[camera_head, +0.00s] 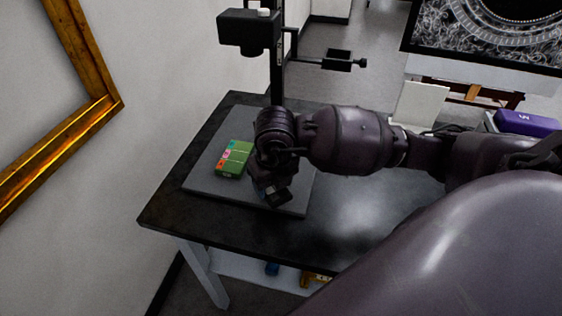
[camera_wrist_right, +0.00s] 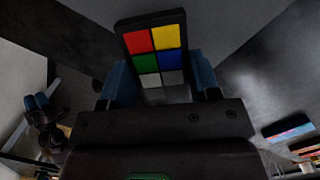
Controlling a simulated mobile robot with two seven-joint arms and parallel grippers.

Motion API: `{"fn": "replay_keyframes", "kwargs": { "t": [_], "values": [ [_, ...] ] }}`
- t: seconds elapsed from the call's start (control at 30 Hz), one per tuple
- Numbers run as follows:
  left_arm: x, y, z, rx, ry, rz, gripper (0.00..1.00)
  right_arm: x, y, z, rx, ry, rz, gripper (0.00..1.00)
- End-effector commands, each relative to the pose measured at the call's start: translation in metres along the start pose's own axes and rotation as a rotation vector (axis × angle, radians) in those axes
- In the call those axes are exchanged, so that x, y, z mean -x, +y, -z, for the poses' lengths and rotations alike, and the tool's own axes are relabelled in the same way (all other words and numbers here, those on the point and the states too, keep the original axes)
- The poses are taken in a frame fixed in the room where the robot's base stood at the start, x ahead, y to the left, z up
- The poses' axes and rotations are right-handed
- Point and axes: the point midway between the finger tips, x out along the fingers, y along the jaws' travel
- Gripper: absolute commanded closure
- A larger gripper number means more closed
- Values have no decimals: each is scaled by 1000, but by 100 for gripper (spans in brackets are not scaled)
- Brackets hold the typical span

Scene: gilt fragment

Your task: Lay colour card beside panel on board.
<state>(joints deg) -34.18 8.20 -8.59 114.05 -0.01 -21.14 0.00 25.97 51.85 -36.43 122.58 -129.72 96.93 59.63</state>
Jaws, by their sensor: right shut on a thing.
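The colour card, a dark-framed card with red, yellow, green, blue and pale patches, shows in the right wrist view (camera_wrist_right: 155,45). It is held between the blue fingertips of my right gripper (camera_wrist_right: 161,82). In the head view my right gripper (camera_head: 276,193) is low over the near right part of the grey board (camera_head: 225,189). Whether the card touches the board cannot be told. The panel (camera_head: 235,158), a small green piece with coloured patches, lies on the board left of my right gripper.
The board lies on a black table (camera_head: 190,216). A black stand (camera_head: 277,60) with a camera-like head (camera_head: 249,32) rises at the board's back. A gilt frame (camera_head: 83,45) is on the left wall. The board's front left is bare.

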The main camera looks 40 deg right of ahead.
Motion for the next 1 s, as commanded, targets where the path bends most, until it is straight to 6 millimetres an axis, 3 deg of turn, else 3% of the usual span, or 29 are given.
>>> {"fn": "replay_keyframes", "kwargs": {
  "t": [0.3,0.5,0.67,1.0],
  "values": [
    [2,0,0,0,-2,1,57,-6,-49,-49,-4,0,1,67],
    [3,0,-3,1,-8,2,57,-8,-67,-67,0,0,0,67],
    [4,0,-4,1,-8,2,57,-12,-70,-69,1,1,-1,67],
    [2,0,-4,1,-7,1,57,-44,-70,-65,0,2,0,67]
  ]
}}
